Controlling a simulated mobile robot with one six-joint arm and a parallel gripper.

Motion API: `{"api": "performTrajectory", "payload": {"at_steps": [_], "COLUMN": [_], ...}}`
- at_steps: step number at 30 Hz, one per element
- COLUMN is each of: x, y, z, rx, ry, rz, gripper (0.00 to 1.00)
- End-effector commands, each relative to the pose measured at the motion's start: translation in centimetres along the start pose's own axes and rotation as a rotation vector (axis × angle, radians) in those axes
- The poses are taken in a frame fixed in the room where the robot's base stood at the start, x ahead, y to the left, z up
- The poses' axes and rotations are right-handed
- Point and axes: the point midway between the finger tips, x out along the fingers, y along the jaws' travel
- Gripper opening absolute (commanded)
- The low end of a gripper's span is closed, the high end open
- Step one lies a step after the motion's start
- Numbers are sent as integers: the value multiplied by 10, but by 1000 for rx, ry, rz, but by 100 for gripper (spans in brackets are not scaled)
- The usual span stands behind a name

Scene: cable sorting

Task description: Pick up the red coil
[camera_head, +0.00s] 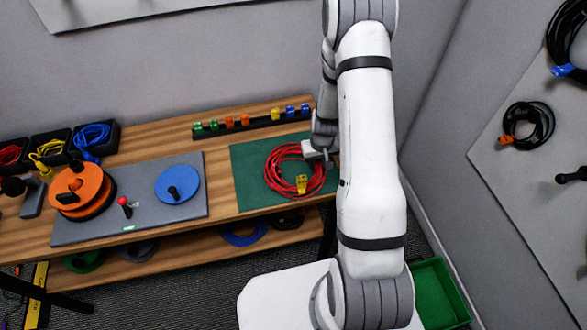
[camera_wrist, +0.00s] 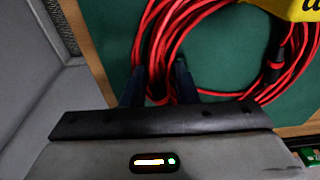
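The red coil (camera_head: 294,170) lies on the green mat (camera_head: 250,185), with a yellow tag (camera_head: 301,184) at its front edge. In the wrist view the red coil (camera_wrist: 212,50) fills the upper middle, and part of the yellow tag (camera_wrist: 295,8) shows at the top right. My gripper (camera_head: 325,158) is at the coil's right side in the head view. In the wrist view the two dark fingers of my gripper (camera_wrist: 158,76) stand on either side of a bundle of red strands. Whether they press on the strands cannot be told.
A grey mat (camera_head: 140,215) with an orange reel (camera_head: 80,188) and a blue reel (camera_head: 177,184) lies to the left. A connector rack (camera_head: 250,122) stands behind the green mat. Bins of cable line the left back. A green tray (camera_head: 435,290) is at the lower right.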

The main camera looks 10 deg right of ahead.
Motion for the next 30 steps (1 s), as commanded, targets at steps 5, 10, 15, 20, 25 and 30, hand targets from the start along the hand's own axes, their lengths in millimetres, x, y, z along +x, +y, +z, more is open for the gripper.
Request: {"api": "performTrajectory", "payload": {"at_steps": [5, 10, 15, 20, 25, 30], "x": [0, 0, 0, -1, -2, -12], "y": [0, 0, 0, 1, 1, 1], "z": [0, 0, 0, 0, -1, -3], "rx": [1, 1, 1, 1, 2, 3], "ry": [0, 0, 0, 1, 1, 5], "rz": [0, 0, 0, 0, 0, 0], "gripper": [11, 0, 0, 0, 0, 0]}}
